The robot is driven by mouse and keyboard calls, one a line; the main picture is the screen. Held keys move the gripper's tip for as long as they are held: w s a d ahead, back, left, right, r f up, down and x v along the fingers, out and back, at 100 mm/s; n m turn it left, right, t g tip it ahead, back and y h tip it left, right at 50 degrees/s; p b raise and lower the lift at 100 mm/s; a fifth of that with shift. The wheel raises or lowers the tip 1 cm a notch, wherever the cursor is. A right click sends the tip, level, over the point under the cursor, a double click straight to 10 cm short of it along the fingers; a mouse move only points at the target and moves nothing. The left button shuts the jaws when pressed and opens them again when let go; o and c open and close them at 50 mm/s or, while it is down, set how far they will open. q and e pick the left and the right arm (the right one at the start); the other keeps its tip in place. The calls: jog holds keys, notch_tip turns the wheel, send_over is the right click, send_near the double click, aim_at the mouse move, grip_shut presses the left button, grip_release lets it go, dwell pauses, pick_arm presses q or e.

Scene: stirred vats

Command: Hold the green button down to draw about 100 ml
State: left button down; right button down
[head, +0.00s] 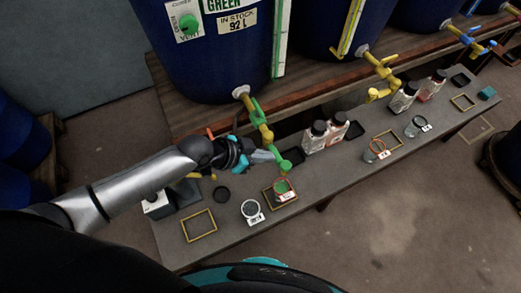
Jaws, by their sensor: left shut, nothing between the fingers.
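A round green button or knob (187,24) sits on a white plate on the front of the dark blue vat (215,60), which has a "GREEN" label. Below it, a yellow tap (259,121) with green parts comes out of the vat, and its green-tipped spout (285,166) points down. A small jar with green in it (281,187) stands in a frame below the spout. My left gripper (270,156) is shut and empty, just left of the tap's lower end and well below the knob; whether it touches the tap I cannot tell. My right gripper is not in view.
The grey bench (330,180) carries several bottles, such as a dark-capped bottle (315,138), jars and yellow frames. A clear jar (250,210) stands left of the green one. An empty yellow frame (199,225) lies farther left. More vats with taps line the back right.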

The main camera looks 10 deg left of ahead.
pick_arm(q)
jog(key=shift+v, duration=1)
jog(key=shift+w, duration=0.1)
dwell(0.4)
jog(key=a+f+n+y+b, duration=0.25)
jog(key=a+f, duration=0.35)
jog(key=f, duration=0.5)
jog(key=s+a+f+n+y, duration=0.1)
jog(key=s+a+f, duration=0.1)
jog(key=s+f, duration=0.4)
jog(key=s+a+f+n+g+y+b, duration=0.1)
jog(key=s+a+f+n+y, duration=0.1)
jog(key=s+f, duration=0.4)
jog(key=s+a+f+n+g+y+b, duration=0.1)
jog(key=s+a+f+n, duration=0.1)
jog(key=s+f, duration=0.4)
jog(key=shift+s+a+f, duration=0.1)
jog(key=shift+a+f, duration=0.35)
jog(key=shift+f, duration=0.15)
jog(key=shift+s+a+f, duration=0.1)
jog(key=shift+a+f, duration=0.3)
jog(key=shift+f, duration=0.25)
jog(key=s+d+f+g+b, duration=0.1)
jog(key=s+f, duration=0.3)
jog(key=s, duration=1)
jog(key=shift+s+d+f+n+g+y, duration=0.2)
jog(key=shift+f+n+g+y, duration=0.2)
jog(key=shift+g, duration=0.4)
jog(key=shift+w, duration=0.1)
